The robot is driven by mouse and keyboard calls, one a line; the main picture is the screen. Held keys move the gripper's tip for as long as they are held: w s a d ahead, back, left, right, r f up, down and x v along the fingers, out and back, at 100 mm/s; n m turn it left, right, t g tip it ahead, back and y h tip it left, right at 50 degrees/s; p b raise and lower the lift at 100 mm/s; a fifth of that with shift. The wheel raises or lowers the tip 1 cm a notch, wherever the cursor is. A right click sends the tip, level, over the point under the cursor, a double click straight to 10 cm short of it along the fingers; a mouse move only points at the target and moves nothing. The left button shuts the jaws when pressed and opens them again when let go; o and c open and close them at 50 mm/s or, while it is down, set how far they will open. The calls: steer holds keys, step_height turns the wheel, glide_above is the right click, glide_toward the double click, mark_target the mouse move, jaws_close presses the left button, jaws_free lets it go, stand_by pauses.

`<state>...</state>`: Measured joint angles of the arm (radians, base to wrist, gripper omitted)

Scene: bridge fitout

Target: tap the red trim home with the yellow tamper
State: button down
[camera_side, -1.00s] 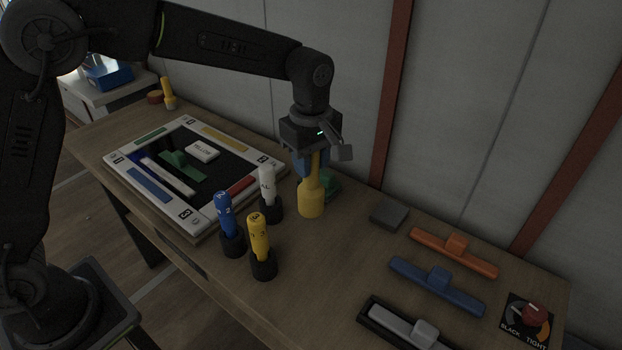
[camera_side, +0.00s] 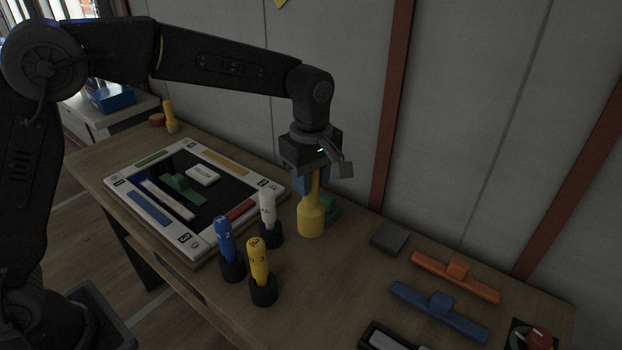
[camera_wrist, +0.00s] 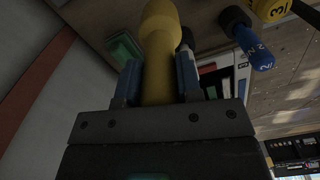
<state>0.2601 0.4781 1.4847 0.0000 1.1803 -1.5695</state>
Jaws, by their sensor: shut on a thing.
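My gripper (camera_side: 312,182) is shut on the yellow tamper (camera_side: 311,219), which hangs upright below it. The tamper also shows between the jaws in the wrist view (camera_wrist: 160,52). Its wide lower end is at or just above the bench; I cannot tell if it touches. A red strip (camera_side: 241,210) lies along the right side of the white-framed board (camera_side: 190,240), left of the tamper. I cannot tell whether this strip is the red trim or a marking. Red also shows in the wrist view (camera_wrist: 207,69).
Blue (camera_side: 224,238), yellow (camera_side: 259,262) and white (camera_side: 267,208) markers stand in black holders between tamper and front edge. A green piece (camera_side: 331,209) sits behind the tamper. Orange (camera_side: 455,277) and blue (camera_side: 438,312) handled bars and a grey block (camera_side: 389,238) lie right.

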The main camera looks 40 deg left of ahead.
step_height(320, 180, up, 8)
steer(key=shift+r, duration=0.1)
steer(key=s+a+n, duration=0.2)
steer(key=a+n, duration=0.4)
steer(key=a, duration=1.5)
steer(key=f, duration=0.5)
steer(key=shift+a, duration=0.25)
steer(key=shift+f, duration=2)
